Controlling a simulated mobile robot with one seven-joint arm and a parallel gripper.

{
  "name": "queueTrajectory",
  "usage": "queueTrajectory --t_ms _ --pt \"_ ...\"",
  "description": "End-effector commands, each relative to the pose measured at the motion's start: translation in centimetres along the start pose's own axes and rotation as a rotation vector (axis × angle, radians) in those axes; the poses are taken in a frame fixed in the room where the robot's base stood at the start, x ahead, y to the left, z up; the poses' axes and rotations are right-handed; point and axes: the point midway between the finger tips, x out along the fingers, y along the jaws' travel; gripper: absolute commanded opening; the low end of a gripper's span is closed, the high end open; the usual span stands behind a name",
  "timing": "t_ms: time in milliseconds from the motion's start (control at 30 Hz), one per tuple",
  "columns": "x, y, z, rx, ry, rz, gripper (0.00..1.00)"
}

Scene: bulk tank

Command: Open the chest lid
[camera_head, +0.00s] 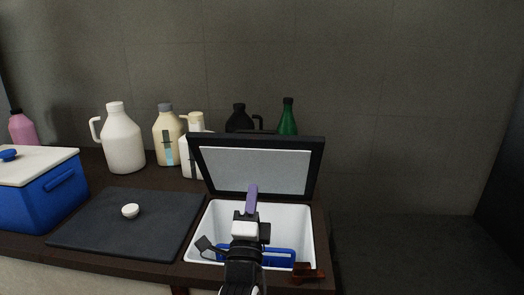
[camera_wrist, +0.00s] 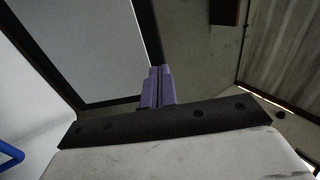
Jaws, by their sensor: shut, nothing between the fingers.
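The chest (camera_head: 306,222) is a white-lined box at the right end of the counter. Its dark-framed lid (camera_head: 257,168) with a pale inner panel stands raised, tilted back at the rear of the box. A blue item (camera_head: 283,257) lies inside the chest. My gripper (camera_head: 252,188) has purple fingers, shut and empty, just in front of the lower part of the lid's inner face. Whether they touch the lid I cannot tell. In the wrist view the shut fingers (camera_wrist: 157,88) show beside the lid's panel (camera_wrist: 100,45). My arm hides part of the chest's inside.
A dark mat (camera_head: 125,228) with a small white cup (camera_head: 130,211) lies left of the chest. A blue cooler (camera_head: 45,195) with a white top stands farther left. Jugs and bottles, including a white jug (camera_head: 122,140) and a green bottle (camera_head: 288,118), stand along the back wall.

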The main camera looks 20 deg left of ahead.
Motion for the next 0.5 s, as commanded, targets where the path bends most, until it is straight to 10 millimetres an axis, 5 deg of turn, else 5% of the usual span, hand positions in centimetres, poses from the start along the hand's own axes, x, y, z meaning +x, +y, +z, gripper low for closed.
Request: queueTrajectory --t_ms 500 --pt "10.5 -0.6 -0.1 0.002 0.002 0.000 0.00"
